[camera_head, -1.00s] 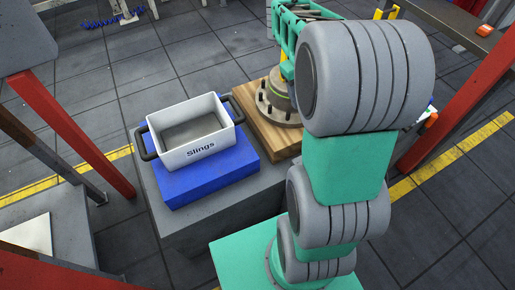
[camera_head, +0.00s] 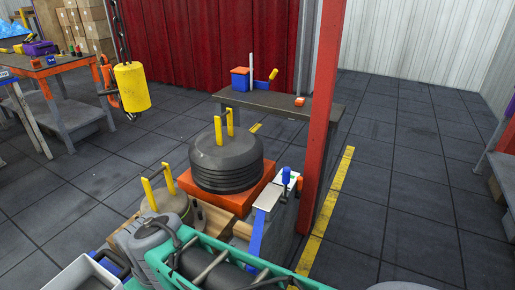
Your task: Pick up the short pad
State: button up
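I cannot tell for sure which thing is the short pad. A low, round, tan-grey piece (camera_head: 172,204) with two upright yellow posts sits at lower centre left, partly hidden by my arm. Behind it to the right, a taller dark grey ribbed round stack (camera_head: 226,166) with a yellow handle (camera_head: 225,127) stands on an orange-red block (camera_head: 262,192). My teal and grey arm crosses the bottom of the view, in front of the low piece. My gripper's fingers do not show.
A white bin (camera_head: 88,276) is cut off at bottom left. A white-topped blue item (camera_head: 262,212) stands right of the stack, beside a red post (camera_head: 322,130). A table (camera_head: 285,104) stands behind. Open floor (camera_head: 400,190) lies to the right.

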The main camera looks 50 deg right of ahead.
aim_at(300, 101)
jog(key=z, duration=2.05)
